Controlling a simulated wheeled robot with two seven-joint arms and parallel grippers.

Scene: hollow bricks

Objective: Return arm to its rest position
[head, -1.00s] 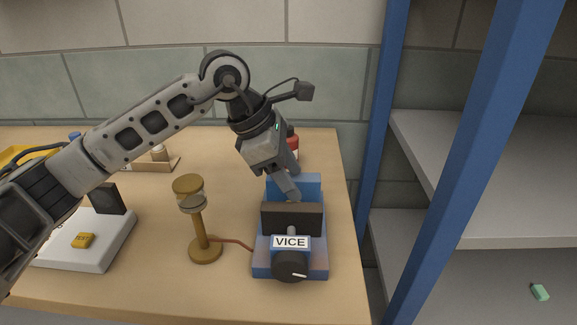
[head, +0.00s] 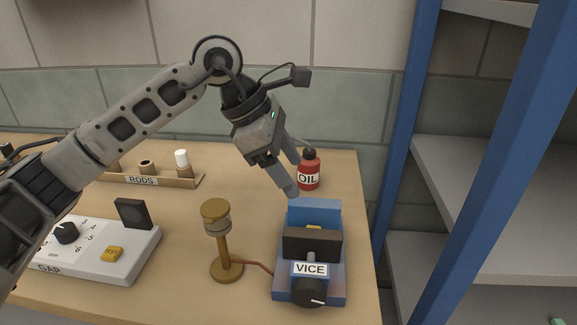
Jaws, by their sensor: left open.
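My left arm comes in from the left and bends down over the workbench. My left gripper (head: 293,176) is open and empty, its fingers pointing down and to the right. It is above and behind the blue vice (head: 320,215), apart from it. A small yellow piece (head: 314,227) shows between the jaws of the vice, mostly hidden by the dark front jaw. My right gripper is not in view.
A red oil bottle (head: 309,171) stands just right of the fingers. A brass stand (head: 224,245) is left of the vice. A white GAP box (head: 130,266) and a RODS tray (head: 189,183) are further left. Blue posts (head: 398,140) and grey shelves (head: 465,180) are on the right.

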